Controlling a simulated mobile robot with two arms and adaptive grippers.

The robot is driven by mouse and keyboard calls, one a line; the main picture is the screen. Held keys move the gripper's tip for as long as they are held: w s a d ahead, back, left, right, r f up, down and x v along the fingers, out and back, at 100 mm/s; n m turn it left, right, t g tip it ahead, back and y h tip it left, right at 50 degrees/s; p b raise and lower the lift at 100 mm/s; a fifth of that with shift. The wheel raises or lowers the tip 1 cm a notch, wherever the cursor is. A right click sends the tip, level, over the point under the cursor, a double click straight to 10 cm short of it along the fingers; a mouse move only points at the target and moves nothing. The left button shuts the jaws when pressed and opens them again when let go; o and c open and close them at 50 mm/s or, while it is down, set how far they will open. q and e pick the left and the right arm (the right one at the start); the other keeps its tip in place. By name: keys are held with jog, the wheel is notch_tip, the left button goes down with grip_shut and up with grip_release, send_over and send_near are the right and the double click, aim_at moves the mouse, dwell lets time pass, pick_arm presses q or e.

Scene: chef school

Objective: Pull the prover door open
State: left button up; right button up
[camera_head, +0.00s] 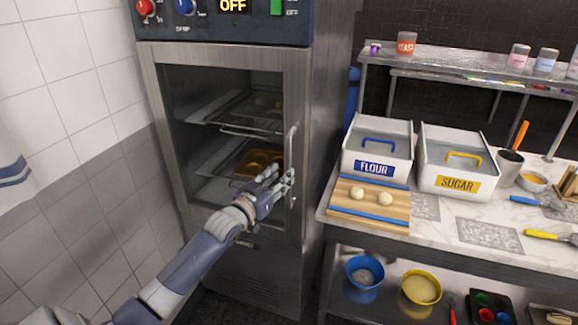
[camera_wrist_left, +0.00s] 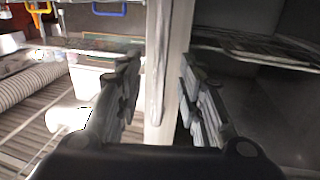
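The prover (camera_head: 330,130) is a tall metal cabinet with its door (camera_head: 175,170) shut as far as I can tell. The door has a dark window and a vertical bar handle (camera_head: 292,150) on its right side. My left gripper (camera_head: 279,179) is at the lower part of the handle, with its fingers apart. In the left wrist view, the handle (camera_wrist_left: 156,75) stands between the two separated fingers of my left gripper (camera_wrist_left: 158,95); I see a gap on both sides. My right gripper is out of view.
Shelves with trays (camera_head: 258,163) show behind the window. A counter on the right holds a flour bin (camera_head: 376,160), a sugar bin (camera_head: 462,168) and a board (camera_head: 345,208) with two dough balls. A tiled wall (camera_head: 70,140) stands close on the left.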

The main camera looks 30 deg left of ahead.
aim_at(287, 170)
pick_arm(q)
jog(key=shift+w+a+p, duration=0.15)
jog(key=shift+w+p, duration=0.25)
jog(key=shift+w, duration=2.2)
grip_shut()
